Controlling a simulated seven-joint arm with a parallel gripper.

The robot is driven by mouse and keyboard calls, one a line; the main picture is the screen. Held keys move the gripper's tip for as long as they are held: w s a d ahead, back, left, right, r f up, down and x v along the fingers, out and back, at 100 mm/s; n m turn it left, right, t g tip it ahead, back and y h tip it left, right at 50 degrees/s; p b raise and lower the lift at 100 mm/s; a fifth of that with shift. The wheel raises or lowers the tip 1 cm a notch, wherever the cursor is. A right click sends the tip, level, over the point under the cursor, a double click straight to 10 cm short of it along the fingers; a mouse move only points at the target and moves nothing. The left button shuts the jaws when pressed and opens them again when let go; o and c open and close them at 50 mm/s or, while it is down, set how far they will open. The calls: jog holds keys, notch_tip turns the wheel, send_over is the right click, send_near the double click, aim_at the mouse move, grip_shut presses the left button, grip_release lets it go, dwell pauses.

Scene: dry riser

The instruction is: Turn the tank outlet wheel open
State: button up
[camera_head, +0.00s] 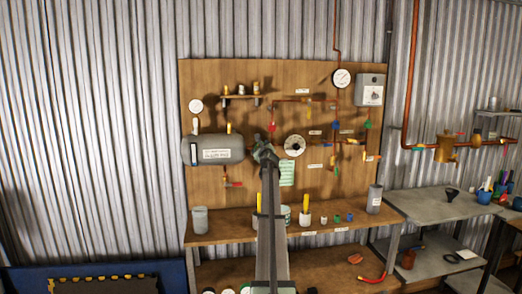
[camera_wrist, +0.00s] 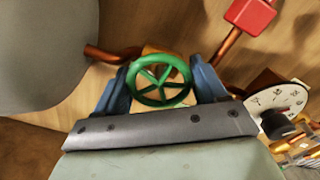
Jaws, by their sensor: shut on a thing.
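The tank outlet wheel (camera_wrist: 160,80) is a green spoked handwheel in the middle of the wrist view. My gripper (camera_wrist: 161,84) has one blue finger on each side of the wheel and is shut on its rim. Behind the wheel is a brass-coloured valve body on a copper pipe (camera_wrist: 112,52) that runs toward the grey tank (camera_wrist: 45,50). In the head view the tank (camera_head: 216,150) hangs on the wooden board, and my gripper (camera_head: 264,150) is just right of it. My arm and gripper hide the wheel there.
A dial with a black knob (camera_wrist: 277,112) is close to the right of my gripper. A red block on a copper pipe (camera_wrist: 250,14) is above right. A green note (camera_head: 287,173) hangs below the dial. Cups and pots stand on the wooden shelf (camera_head: 340,225) below.

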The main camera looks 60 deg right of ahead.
jog(key=shift+n, duration=0.3)
jog(key=n, duration=0.4)
jog(key=shift+n, duration=0.4)
jog(key=n, duration=1)
jog(key=shift+r+n, duration=0.1)
jog(key=shift+n, duration=2.4)
jog(key=o, duration=1)
jog(key=shift+c, duration=0.2)
